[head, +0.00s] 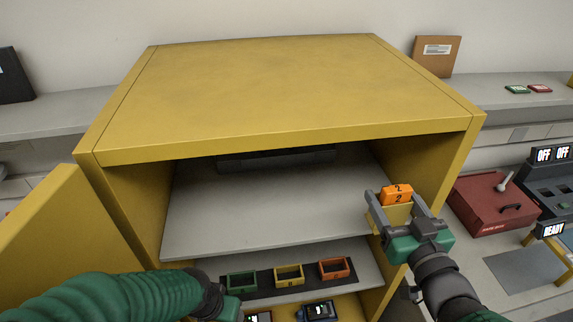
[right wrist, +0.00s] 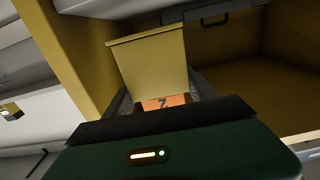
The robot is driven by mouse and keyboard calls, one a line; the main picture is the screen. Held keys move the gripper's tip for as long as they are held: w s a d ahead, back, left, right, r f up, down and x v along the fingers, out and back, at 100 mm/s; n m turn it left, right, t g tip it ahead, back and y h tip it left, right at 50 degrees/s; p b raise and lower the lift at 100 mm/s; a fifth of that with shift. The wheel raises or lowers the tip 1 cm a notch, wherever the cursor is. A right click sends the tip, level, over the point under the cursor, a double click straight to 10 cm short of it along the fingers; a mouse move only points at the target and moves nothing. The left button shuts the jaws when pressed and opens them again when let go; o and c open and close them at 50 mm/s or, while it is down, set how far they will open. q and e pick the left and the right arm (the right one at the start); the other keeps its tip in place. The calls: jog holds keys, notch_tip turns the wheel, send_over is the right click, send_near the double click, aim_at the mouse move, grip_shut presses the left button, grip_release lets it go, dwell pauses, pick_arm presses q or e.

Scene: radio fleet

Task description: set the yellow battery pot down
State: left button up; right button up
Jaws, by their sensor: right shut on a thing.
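The yellow battery pot (head: 399,217) holds an orange battery (head: 397,192) marked 2. My right gripper (head: 393,208) is shut on the pot, near the right side of the yellow cabinet's (head: 290,90) opening. In the right wrist view the pot's flat yellow face (right wrist: 150,65) shows between the fingers, with the orange battery (right wrist: 166,102) below it. I cannot tell whether the pot touches any surface. My left gripper (head: 232,303) is low in front of the cabinet, partly hidden by its arm, and its jaws are unclear.
A dark strip on the lower shelf carries green (head: 242,281), yellow (head: 289,275) and orange (head: 334,268) open frames. Radios (head: 320,310) lie below. The upper shelf (head: 260,215) has bare room. A red case (head: 490,208) stands right; the cabinet door (head: 60,240) is open left.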

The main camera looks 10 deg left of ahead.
jog(key=a+p, duration=0.2)
jog(key=a+r+p, duration=0.1)
jog(key=p, duration=0.1)
jog(key=shift+w+a+r+p, duration=0.2)
jog(key=shift+a+p, duration=0.15)
jog(key=w+a+f+p, duration=0.1)
jog(key=w+a+p, duration=0.1)
jog(key=a, duration=0.1)
jog(key=w+a+f+p, duration=0.2)
jog(key=a+p, duration=0.1)
jog(key=w+a+f+p, duration=0.2)
jog(key=a, duration=0.2)
jog(key=shift+w+f, duration=0.2)
jog(key=shift+w, duration=0.05)
jog(key=shift+f, duration=0.25)
jog(key=shift+f, duration=0.1)
jog(key=o, duration=1.5)
jog(key=shift+a, duration=0.15)
